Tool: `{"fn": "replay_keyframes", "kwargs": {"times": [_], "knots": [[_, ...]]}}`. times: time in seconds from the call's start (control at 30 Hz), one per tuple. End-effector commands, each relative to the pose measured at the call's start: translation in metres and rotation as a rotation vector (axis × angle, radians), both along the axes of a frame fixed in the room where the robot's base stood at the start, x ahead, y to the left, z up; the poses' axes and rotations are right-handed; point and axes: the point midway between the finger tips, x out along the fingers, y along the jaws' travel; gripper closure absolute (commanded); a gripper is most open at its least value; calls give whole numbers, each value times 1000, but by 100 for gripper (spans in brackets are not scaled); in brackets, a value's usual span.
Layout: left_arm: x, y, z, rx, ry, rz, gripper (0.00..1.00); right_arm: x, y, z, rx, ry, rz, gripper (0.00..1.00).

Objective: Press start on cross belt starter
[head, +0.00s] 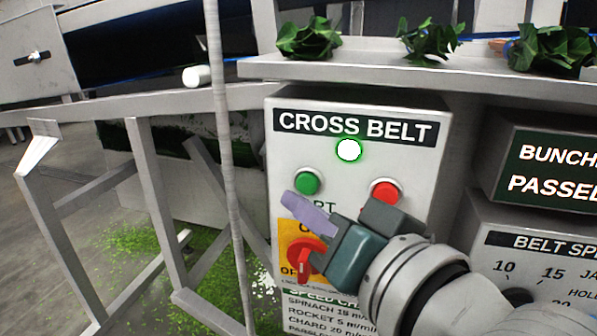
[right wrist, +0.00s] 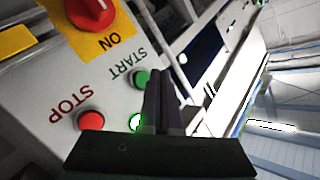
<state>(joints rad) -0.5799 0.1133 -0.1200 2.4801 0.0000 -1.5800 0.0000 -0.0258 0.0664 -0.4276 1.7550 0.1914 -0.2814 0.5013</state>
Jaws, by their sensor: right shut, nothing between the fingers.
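The cross belt starter (head: 418,160) is a pale grey box with a black "CROSS BELT" label. Its green start button (head: 307,183) is at the left, and it also shows in the right wrist view (right wrist: 141,77), partly beside the fingers. The red stop button (head: 385,189) is at the right, also in the right wrist view (right wrist: 91,121). A round lamp (head: 348,150) above them glows white with a green rim. My right gripper (head: 290,198) is shut and empty, its fingertips just below the start button in the head view. I cannot tell whether they touch the panel. My left gripper is not in view.
A red rotary switch (head: 305,258) on a yellow plate sits below the start button, partly behind my gripper. A thin grey post (head: 222,130) stands left of the box. A ledge (head: 400,73) with leafy bunches runs above it. Another panel (head: 545,165) is at the right.

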Motion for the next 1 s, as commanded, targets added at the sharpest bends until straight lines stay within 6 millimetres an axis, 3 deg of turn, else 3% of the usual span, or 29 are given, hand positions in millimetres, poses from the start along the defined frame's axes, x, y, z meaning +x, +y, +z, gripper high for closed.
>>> {"fn": "replay_keyframes", "kwargs": {"times": [0.1,0.4,1.0], "knots": [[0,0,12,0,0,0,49,-13,4,4,2,3,0,100],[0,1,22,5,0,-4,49,-35,11,2,1,0,0,100],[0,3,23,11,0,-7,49,-36,11,2,-3,2,-1,100]]}}
